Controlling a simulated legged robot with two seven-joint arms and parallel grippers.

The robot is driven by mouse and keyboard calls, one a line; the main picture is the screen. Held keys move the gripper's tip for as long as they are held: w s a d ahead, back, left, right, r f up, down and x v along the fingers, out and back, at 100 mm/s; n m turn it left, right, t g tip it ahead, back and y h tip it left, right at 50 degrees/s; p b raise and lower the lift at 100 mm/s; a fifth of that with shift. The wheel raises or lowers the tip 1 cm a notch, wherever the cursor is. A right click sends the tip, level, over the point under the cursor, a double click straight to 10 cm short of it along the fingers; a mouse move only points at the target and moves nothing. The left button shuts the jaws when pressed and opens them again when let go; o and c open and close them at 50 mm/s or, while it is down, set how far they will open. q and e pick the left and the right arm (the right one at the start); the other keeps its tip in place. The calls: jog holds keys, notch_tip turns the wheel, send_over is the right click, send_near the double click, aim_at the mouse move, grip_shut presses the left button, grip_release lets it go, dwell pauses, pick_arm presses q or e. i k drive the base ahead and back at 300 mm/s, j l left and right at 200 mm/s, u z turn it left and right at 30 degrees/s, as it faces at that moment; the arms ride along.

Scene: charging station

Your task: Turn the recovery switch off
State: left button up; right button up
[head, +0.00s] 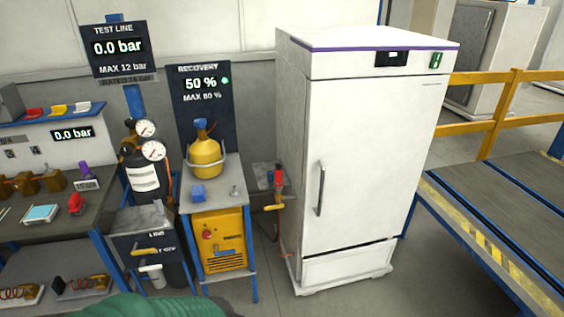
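The yellow recovery unit (220,240) stands on the lower shelf of a small blue-legged stand, left of the white cabinet. A small red round control (207,234) shows at the upper left of its front. A tiny part beside it may be a switch, but it is too small to tell its position. The recovery sign (202,100) above reads 50 %, MAX 80 %, with a green dot lit. A yellow cylinder (206,158) with a blue top sits on the stand's top. Neither of my grippers is in view.
A tall white cabinet (350,160) stands right of the stand. A dark gas cylinder with gauges (146,178) and a workbench (60,212) are at left. A yellow rail (490,125) and a striped platform (500,235) are at right. Floor shows free in front of the cabinet.

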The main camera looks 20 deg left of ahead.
aim_at(206, 234)
jog(key=i+j+u, duration=0.2)
jog(key=u, duration=0.15)
jog(key=i+j+u, duration=0.5)
jog(key=u, duration=0.2)
jog(key=j, duration=0.1)
